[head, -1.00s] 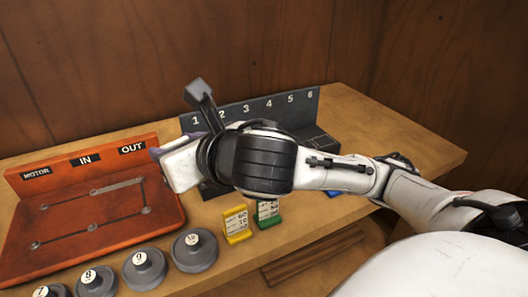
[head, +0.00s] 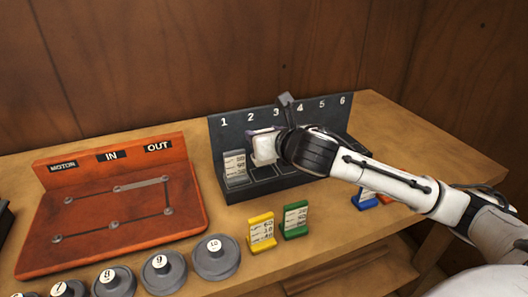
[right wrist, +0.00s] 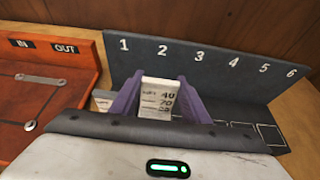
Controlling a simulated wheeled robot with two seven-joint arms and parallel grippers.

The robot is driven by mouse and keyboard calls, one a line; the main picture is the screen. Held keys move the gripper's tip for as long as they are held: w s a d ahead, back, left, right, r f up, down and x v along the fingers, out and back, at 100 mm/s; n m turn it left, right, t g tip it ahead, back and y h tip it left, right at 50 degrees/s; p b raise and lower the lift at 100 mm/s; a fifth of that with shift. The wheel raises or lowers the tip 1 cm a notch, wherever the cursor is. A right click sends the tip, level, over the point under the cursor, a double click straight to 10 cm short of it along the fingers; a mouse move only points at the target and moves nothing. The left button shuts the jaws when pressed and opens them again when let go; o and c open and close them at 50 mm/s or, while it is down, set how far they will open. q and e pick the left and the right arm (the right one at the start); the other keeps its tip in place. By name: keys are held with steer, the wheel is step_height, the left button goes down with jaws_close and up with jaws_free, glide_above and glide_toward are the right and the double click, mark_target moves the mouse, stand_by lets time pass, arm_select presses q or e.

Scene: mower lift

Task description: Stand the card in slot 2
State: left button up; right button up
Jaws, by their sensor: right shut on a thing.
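The dark rack (head: 330,108) stands at the back of the table, numbered 1 to 6 along its upright. A grey card (head: 235,166) stands in slot 1. My right gripper (head: 252,148) is at the rack, around slot 2. In the right wrist view its purple fingers (right wrist: 157,98) are shut on a white printed card (right wrist: 158,92), held upright below the number 2. The fingers and palm hide the card's lower end, so I cannot tell whether it touches the slot floor. My left gripper is not in view.
A yellow card (head: 261,232) and a green card (head: 295,220) stand in front of the rack; a blue card (head: 365,200) is further right. The red motor board (head: 110,205) is left of the rack, with several round weights (head: 215,258) before it.

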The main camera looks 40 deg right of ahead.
mark_target(257, 164)
step_height(257, 164, down, 3)
steer(key=shift+f, duration=0.1)
steer(key=shift+f+b, duration=0.3)
steer(key=shift+f, duration=0.05)
steer(key=o, duration=1.1)
steer(key=shift+f, duration=0.1)
steer(key=shift+c, duration=0.2)
